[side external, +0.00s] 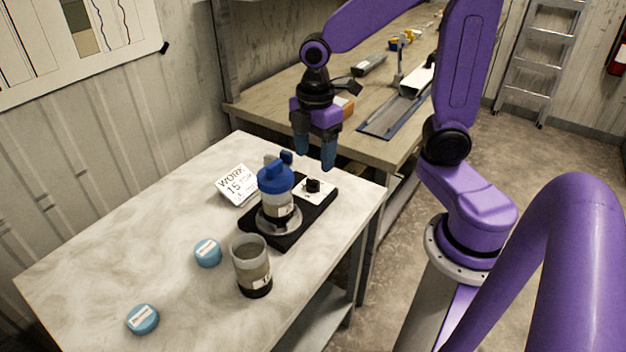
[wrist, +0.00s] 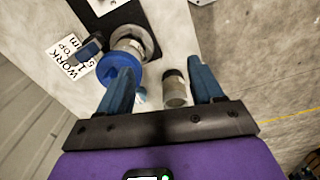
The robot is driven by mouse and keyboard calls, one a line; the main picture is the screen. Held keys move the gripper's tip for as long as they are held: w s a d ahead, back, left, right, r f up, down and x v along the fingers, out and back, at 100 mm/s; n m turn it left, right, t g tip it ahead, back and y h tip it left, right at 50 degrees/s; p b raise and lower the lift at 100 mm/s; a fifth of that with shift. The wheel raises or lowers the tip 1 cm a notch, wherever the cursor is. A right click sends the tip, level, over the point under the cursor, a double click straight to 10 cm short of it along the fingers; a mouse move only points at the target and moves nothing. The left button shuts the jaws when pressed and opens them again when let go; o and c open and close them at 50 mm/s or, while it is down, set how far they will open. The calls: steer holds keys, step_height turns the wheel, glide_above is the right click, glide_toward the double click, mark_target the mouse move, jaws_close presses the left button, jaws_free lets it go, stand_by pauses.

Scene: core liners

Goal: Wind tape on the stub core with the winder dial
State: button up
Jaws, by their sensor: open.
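The black winder dial (side external: 313,186) sits on a white plate at the back right of the winder. My gripper (side external: 315,158) is open and empty above the winder's back, near the dial. Its two blue fingers (wrist: 158,74) are wide apart in the wrist view.
A second, open-topped clear tube (side external: 251,262) stands in front of the winder. Two loose blue caps (side external: 208,252) (side external: 142,319) lie to the left on the pale table (side external: 95,262). A white work card (side external: 238,185) leans behind the winder. A wooden bench (side external: 258,103) stands behind.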

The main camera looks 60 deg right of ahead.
steer(key=w+d+n, duration=0.1)
steer(key=w+d, duration=0.4)
steer(key=n, duration=0.1)
glide_above(313, 179)
step_height(313, 179, down, 2)
step_height(313, 179, down, 18)
steer(key=shift+r, duration=0.2)
stand_by(0.4)
steer(key=c, duration=1.1)
steer(key=shift+o, duration=0.2)
